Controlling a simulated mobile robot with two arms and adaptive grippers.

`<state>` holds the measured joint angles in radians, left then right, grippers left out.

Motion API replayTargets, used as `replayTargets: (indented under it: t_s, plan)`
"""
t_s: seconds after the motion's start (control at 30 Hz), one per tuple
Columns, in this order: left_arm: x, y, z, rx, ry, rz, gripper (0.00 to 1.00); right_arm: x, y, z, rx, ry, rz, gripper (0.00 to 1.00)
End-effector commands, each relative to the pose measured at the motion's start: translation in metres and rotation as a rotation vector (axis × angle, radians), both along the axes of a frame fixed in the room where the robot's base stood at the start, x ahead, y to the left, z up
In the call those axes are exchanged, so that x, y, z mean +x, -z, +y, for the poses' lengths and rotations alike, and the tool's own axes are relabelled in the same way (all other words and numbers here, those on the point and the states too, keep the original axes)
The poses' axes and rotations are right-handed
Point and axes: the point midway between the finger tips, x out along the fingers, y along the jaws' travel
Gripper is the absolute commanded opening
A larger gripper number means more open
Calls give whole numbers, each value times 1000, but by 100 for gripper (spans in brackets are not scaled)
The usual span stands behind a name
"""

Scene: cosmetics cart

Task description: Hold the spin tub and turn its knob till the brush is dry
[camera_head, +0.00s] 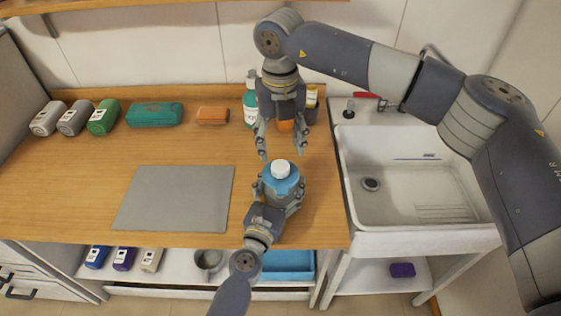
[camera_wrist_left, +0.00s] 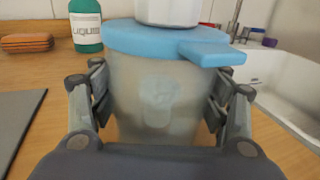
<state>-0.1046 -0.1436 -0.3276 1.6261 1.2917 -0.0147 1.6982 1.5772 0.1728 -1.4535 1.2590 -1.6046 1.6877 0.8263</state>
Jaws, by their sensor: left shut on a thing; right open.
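The spin tub (camera_head: 283,185) stands on the wooden counter near its front edge, with a blue lid and a white knob (camera_head: 281,170) on top. My left gripper (camera_head: 281,194) is shut around the tub's body from the front. In the left wrist view the tub (camera_wrist_left: 160,100) is upright and translucent, between both fingers, with a blue lip pointing right. A pale blurred shape shows through its wall; I cannot tell if it is the brush. My right gripper (camera_head: 282,150) is open, pointing down, behind and above the knob, and holds nothing.
A green bottle (camera_head: 250,104), an orange item (camera_head: 286,126) and a small bottle (camera_head: 311,98) stand behind the right gripper. A grey mat (camera_head: 175,198) lies left of the tub. A white sink (camera_head: 410,180) is at the right.

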Motion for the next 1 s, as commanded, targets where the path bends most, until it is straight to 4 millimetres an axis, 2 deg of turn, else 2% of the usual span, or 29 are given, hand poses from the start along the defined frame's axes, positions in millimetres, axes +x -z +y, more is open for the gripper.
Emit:
replayTargets:
  t_s: [0.1, 0.3, 0.5, 0.73, 0.77, 0.93, 1.0]
  plan:
    - [0, -1, 0, -1, 0, -1, 36, -1, 25, 0, 0, 0, 3, 56]
    - [0, -1, 0, -1, 0, -1, 36, -1, 53, 0, 0, 0, 3, 56]
    - [0, -1, 0, -1, 0, -1, 36, 0, 63, 0, 2, 0, 1, 56]
    - [0, -1, 0, -1, 0, -1, 36, 0, 63, 0, 2, 0, 1, 56]
    - [0, -1, 0, -1, 0, -1, 36, 0, 63, 0, 2, 0, 1, 51]
    - [0, -1, 0, -1, 0, -1, 36, 0, 63, 0, 2, 0, 1, 13]
    - [0, -1, 0, -1, 0, -1, 36, 0, 63, 0, 2, 0, 1, 11]
